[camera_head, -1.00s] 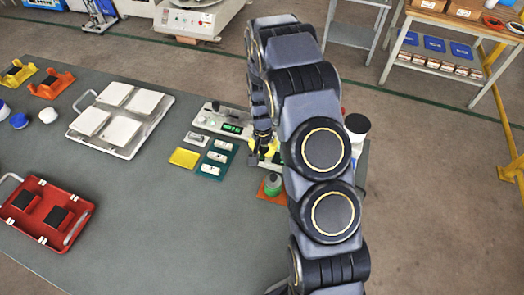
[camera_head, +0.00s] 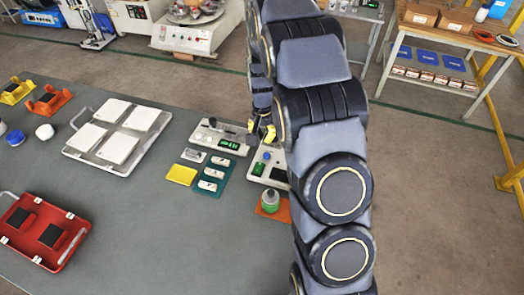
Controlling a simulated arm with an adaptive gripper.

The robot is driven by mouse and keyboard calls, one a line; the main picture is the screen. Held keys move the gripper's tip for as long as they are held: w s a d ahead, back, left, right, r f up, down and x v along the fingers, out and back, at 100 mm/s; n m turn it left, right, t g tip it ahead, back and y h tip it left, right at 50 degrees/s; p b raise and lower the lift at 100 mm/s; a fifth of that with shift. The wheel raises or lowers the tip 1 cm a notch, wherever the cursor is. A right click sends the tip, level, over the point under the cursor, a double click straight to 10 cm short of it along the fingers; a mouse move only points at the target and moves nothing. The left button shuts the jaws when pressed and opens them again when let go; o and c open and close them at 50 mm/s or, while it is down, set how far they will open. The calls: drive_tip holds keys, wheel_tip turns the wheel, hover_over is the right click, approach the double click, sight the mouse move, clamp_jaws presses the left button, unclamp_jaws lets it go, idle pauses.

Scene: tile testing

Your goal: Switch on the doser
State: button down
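Two light boxes with green displays stand close together on the grey table, and I cannot tell for sure which is the doser. The left box (camera_head: 212,137) has a dark knob at its left end and a lit display. The right box (camera_head: 257,169) has a blue button near its far end and a green display; my arm hides its right part. My gripper (camera_head: 260,133), with dark and yellow parts, is over the gap between the boxes, near their far ends. Whether it touches either box, and whether its fingers are open, cannot be made out.
A green-and-white bottle (camera_head: 270,201) stands on an orange mat near the right box. A teal plate (camera_head: 219,180) with white pieces and a yellow block (camera_head: 181,175) lie left of it. A tray (camera_head: 68,152) with white tiles and a red case (camera_head: 75,241) are farther left.

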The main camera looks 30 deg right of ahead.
sight(260, 170)
wheel_tip(260, 170, up, 3)
drive_tip(key=shift+w+d+r, duration=0.15)
drive_tip(key=shift+r, duration=0.05)
drive_tip(key=shift+s+a+r+g+y, duration=0.4)
drive_tip(key=shift+a+g+y, duration=0.05)
drive_tip(key=shift+g+y, duration=0.35)
drive_tip(key=shift+f, duration=0.1)
drive_tip(key=f, duration=0.4)
drive_tip(key=s+a+f, duration=0.1)
drive_tip(key=f, duration=0.8)
drive_tip(key=shift+s+a+f, duration=0.15)
drive_tip(key=shift+s+f, duration=0.1)
drive_tip(key=shift+f, duration=0.15)
